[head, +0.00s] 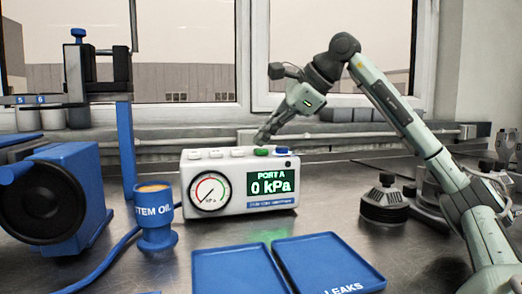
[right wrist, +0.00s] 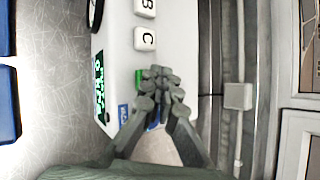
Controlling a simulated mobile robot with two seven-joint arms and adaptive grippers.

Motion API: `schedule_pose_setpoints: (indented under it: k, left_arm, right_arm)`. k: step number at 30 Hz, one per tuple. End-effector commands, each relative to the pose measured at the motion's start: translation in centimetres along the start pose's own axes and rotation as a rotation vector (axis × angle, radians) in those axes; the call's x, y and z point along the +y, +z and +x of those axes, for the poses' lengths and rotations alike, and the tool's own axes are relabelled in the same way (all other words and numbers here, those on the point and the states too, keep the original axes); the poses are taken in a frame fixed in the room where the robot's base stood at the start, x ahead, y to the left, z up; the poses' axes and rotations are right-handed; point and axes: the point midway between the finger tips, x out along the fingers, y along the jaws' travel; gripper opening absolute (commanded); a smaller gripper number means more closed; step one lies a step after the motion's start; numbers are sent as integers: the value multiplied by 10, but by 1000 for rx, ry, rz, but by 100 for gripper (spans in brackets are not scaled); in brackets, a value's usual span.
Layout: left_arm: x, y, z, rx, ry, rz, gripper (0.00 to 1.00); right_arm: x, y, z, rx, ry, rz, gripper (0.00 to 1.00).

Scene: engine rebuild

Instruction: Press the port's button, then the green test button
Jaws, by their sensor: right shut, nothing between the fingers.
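The white tester box (head: 240,202) stands on the metal bench with a round gauge (head: 209,192) and a lit display (head: 271,186) reading "PORT A 0 kPa". Its top carries white port buttons (head: 216,154), a green button (head: 262,152) and a blue button (head: 281,150). My right gripper (head: 262,138) is shut and empty, fingertips pointing down just above the green button. In the right wrist view, the fingertips (right wrist: 160,76) partly cover the green button (right wrist: 139,76), beside white buttons C (right wrist: 144,39) and B (right wrist: 146,7). Contact cannot be told. My left gripper is not in view.
A blue stem oil cup (head: 156,236) stands left of the box. Two blue trays (head: 330,262) lie in front, one marked "LEAKS". Dark round parts (head: 384,203) stand at right near my arm. A blue stand (head: 127,150) rises at left; the window sill runs behind.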

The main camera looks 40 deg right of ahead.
Motion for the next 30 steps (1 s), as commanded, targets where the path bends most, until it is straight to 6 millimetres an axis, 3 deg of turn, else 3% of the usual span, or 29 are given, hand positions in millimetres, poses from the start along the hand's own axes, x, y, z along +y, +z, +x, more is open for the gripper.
schedule_pose_setpoints:
  k: [30]
  left_arm:
    - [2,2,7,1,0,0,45]
  right_arm:
    - [6,-6,8,1,2,0,0]
